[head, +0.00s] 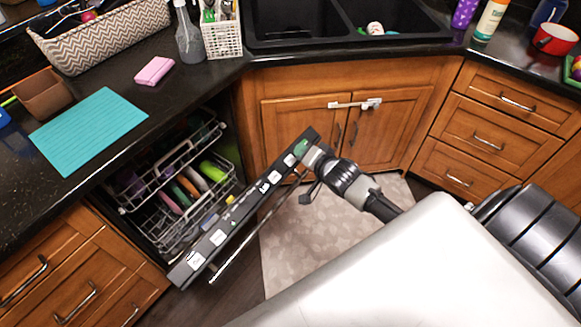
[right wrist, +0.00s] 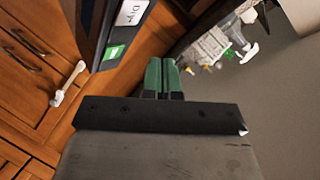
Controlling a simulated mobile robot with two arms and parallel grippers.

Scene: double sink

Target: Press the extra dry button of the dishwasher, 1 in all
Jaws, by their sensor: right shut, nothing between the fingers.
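The dishwasher door stands partly open in the head view, its black control panel (head: 228,221) running along the top edge with several white labels. A green label (head: 300,147) is at the panel's far right end, next to a white label (head: 289,160). In the right wrist view the green label (right wrist: 115,52) shows beside a white label reading "Dry" (right wrist: 131,12). My right gripper (head: 308,155) is at that far end of the panel. Its green fingers (right wrist: 162,75) are shut and empty, right of the green label. I cannot tell whether they touch the panel. My left gripper is not in view.
Dish racks (head: 178,190) with several dishes are inside the dishwasher. A cabinet with a white child lock (head: 352,104) stands behind my right gripper. A patterned mat (head: 280,262) covers the floor. The counter holds a teal mat (head: 88,130) and a pink sponge (head: 154,70).

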